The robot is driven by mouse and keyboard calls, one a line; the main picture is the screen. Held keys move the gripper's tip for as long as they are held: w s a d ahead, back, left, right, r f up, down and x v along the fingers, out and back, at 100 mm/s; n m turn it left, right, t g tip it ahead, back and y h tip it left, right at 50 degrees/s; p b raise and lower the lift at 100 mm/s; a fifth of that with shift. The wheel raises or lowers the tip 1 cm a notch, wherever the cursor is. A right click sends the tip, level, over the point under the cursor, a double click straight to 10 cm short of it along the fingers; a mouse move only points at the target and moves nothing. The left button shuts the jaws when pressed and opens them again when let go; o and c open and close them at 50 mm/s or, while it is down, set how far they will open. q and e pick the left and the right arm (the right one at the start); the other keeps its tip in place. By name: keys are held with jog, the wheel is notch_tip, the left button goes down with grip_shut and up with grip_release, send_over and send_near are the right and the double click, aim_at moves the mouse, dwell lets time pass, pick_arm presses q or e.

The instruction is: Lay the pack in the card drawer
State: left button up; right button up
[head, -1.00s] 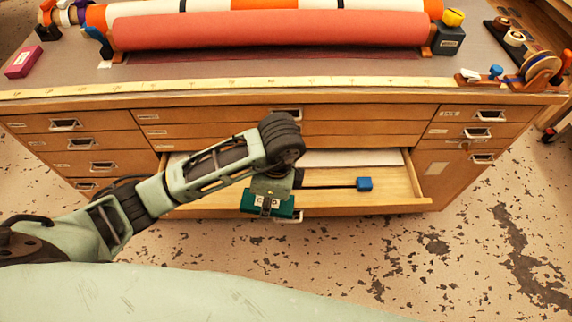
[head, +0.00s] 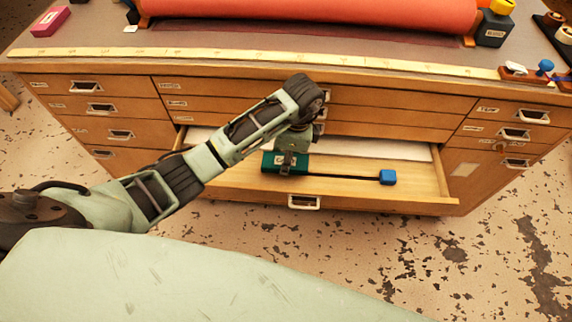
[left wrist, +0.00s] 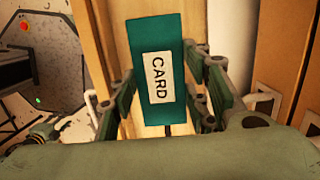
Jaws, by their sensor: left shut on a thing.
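The pack is a flat teal block (head: 301,162) with a white label; in the left wrist view the label on the pack (left wrist: 157,117) reads CARD. My left gripper (head: 287,166) is shut on the pack, with a finger on each side of it in the left wrist view. The pack is over the front part of the open drawer (head: 420,197). I cannot tell whether it touches the drawer floor. The drawer is pulled out of the wooden cabinet, and my left arm hides part of its left side. My right gripper is not in view.
White paper (head: 370,149) covers the drawer's back. The cabinet top holds a ruler strip (head: 250,59), a red roll (head: 320,14) and a pink box (head: 51,21).

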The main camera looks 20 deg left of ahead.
aim_at(292, 162)
pick_arm(q)
notch_tip(292, 162, down, 4)
jog(key=shift+r, duration=0.25)
jog(key=shift+f, duration=0.15)
jog(key=o, duration=1.2)
jog(key=shift+s, duration=0.1)
jog(key=shift+o, duration=0.2)
jog(key=r, duration=0.3)
jog(key=d+r+p, duration=0.1)
jog(key=r, duration=0.7)
jog(key=shift+w+d+r, duration=0.25)
jog(key=shift+w, duration=0.05)
jog(key=shift+d+r+p, duration=0.1)
jog(key=shift+r+p, duration=0.2)
jog(key=shift+p, duration=0.1)
